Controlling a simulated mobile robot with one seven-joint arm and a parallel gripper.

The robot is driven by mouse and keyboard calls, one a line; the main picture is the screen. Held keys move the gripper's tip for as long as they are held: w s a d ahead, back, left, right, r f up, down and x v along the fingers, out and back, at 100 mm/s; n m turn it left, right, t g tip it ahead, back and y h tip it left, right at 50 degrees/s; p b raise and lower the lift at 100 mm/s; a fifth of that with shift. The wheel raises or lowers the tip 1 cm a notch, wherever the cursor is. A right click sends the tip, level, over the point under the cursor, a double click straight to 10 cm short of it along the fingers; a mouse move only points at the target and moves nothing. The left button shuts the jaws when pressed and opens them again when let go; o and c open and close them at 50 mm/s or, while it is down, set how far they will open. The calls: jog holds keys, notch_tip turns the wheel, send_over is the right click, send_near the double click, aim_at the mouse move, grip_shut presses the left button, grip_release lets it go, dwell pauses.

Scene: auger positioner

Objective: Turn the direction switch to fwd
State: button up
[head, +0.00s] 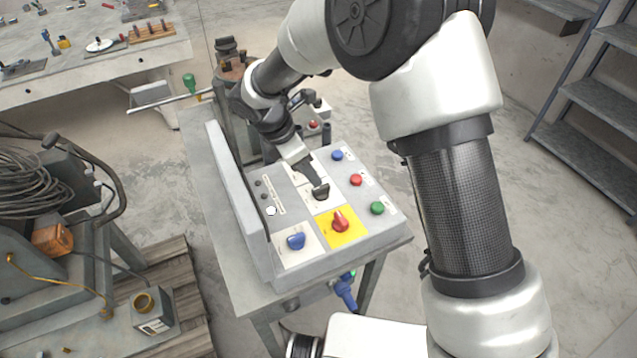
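The grey control panel (375,226) sits on a metal stand in the middle of the head view. It carries a black rotary knob (321,193) on a white plate, a red knob (341,221) on a yellow plate and a blue knob (296,240) on a white plate. The labels are too small to read, so I cannot tell for sure which is the direction switch. My gripper (315,180) reaches down from the upper left, with its tip at the black knob. Whether it touches or grips the knob, I cannot tell; its finger gap is not visible.
Blue, red and green (377,208) push buttons line the panel's right side. A raised grey wall (228,185) edges its left side. A workbench (95,75) with tools stands at the back left, a cable-draped machine (45,190) at left, and shelves (600,100) at right.

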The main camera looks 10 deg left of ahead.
aim_at(321, 187)
jog(key=x, duration=0.6)
jog(key=shift+d+f, duration=0.1)
jog(key=shift+f, duration=0.2)
grip_shut()
